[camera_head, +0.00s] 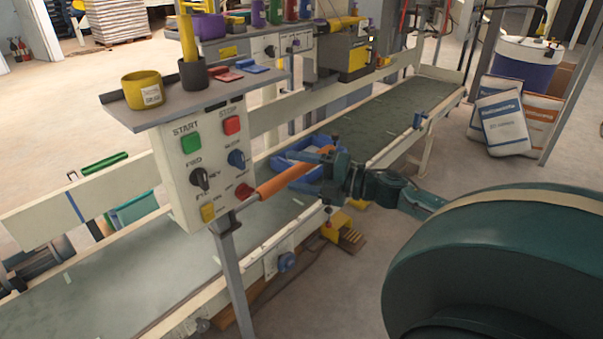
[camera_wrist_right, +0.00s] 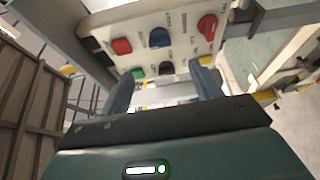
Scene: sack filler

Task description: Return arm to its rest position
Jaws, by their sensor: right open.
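My right gripper (camera_head: 322,167) is at the middle of the head view, on the right of the control panel (camera_head: 178,172), beyond an orange cylindrical bar (camera_head: 285,180). Its fingers are apart. In the right wrist view the gripper (camera_wrist_right: 163,78) shows two separated fingers with nothing clearly held between them. The panel (camera_wrist_right: 185,25) stands ahead of them, apart from the fingers, with red, blue, green and black controls. In the head view the bar's far end meets the gripper's outline; I cannot tell whether they touch. My left gripper is in neither view.
A shelf (camera_head: 190,100) above the panel holds a yellow cup (camera_head: 142,90). Sacks (camera_head: 502,122) stand at the right. Floor between conveyor and sacks is mostly clear.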

